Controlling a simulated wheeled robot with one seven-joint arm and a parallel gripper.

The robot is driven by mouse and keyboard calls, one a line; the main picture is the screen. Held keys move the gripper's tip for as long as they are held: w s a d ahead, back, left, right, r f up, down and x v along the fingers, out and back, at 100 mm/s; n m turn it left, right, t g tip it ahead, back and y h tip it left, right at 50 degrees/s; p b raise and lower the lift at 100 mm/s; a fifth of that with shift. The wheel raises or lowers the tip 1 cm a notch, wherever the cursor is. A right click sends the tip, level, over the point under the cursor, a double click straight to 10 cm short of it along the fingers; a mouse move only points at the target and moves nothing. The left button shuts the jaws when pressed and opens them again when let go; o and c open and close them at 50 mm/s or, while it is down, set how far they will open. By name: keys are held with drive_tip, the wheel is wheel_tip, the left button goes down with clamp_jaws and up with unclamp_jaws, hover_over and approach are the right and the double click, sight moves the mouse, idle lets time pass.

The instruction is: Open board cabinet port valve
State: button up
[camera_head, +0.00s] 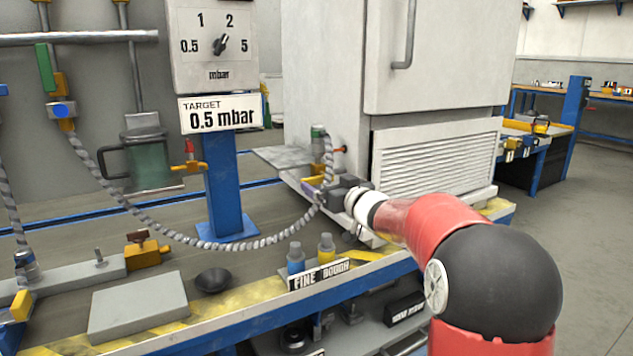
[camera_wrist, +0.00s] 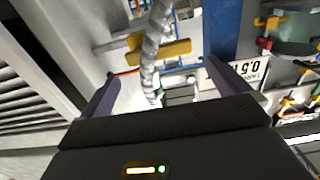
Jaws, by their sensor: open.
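In the head view, my gripper (camera_head: 316,190) is low in front of the white cabinet (camera_head: 325,60), at its left corner, pointing left. In the wrist view, its two fingers (camera_wrist: 168,88) are spread apart. The grey ribbed hose (camera_wrist: 150,55) runs through the view between them; I cannot tell whether it lies in the gap or beyond. A yellow bar-shaped part (camera_wrist: 172,49) is beside the hose, beyond the fingertips. In the head view, a small red-tipped part (camera_head: 341,150) sits by the hose's upper end at the cabinet. Which part is the port valve is unclear.
The hose (camera_head: 180,236) sags across the bench to a fitting at the left. A gauge on a blue post (camera_head: 226,185) bears a 0.5 mbar target sign (camera_head: 219,115). A red-handled valve (camera_head: 189,158) and two small bottles (camera_head: 296,258) stand nearby.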

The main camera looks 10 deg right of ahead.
sight(319, 177)
drive_tip(key=x, duration=0.6)
drive_tip(key=shift+w, duration=0.2)
drive_tip(key=c, duration=1.2)
